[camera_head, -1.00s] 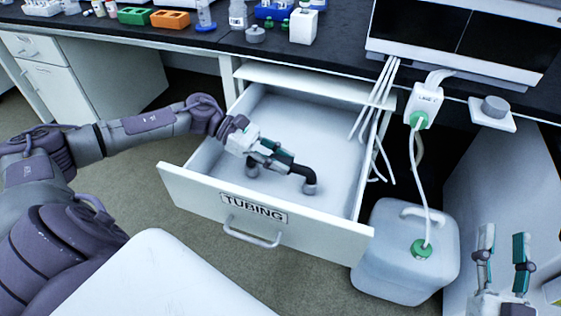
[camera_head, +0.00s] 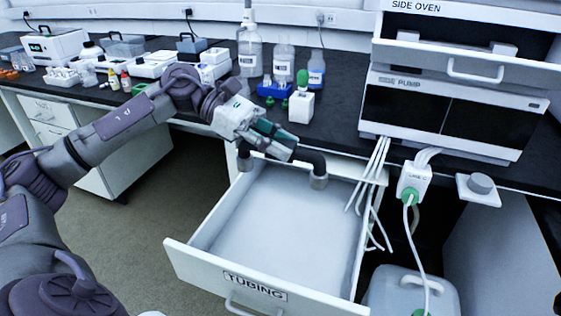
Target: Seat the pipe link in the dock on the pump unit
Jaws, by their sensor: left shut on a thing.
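My left gripper (camera_head: 278,143) is shut on the pipe link (camera_head: 312,160), a black bent tube with grey end collars. It holds the link above the back part of the open drawer, its ends pointing down. One end shows at the left of the gripper, the other at the right; the gripper hides the middle. The pump unit (camera_head: 455,108), a white housing with dark panels marked PUMP, stands on the bench at the right. I cannot make out for sure which part of it is the dock. My right gripper is out of view.
The open drawer (camera_head: 255,284) marked TUBING looks empty. White tubes (camera_head: 376,175) hang right of the link. A white LINE C block (camera_head: 413,180) with a green fitting hangs below the pump.

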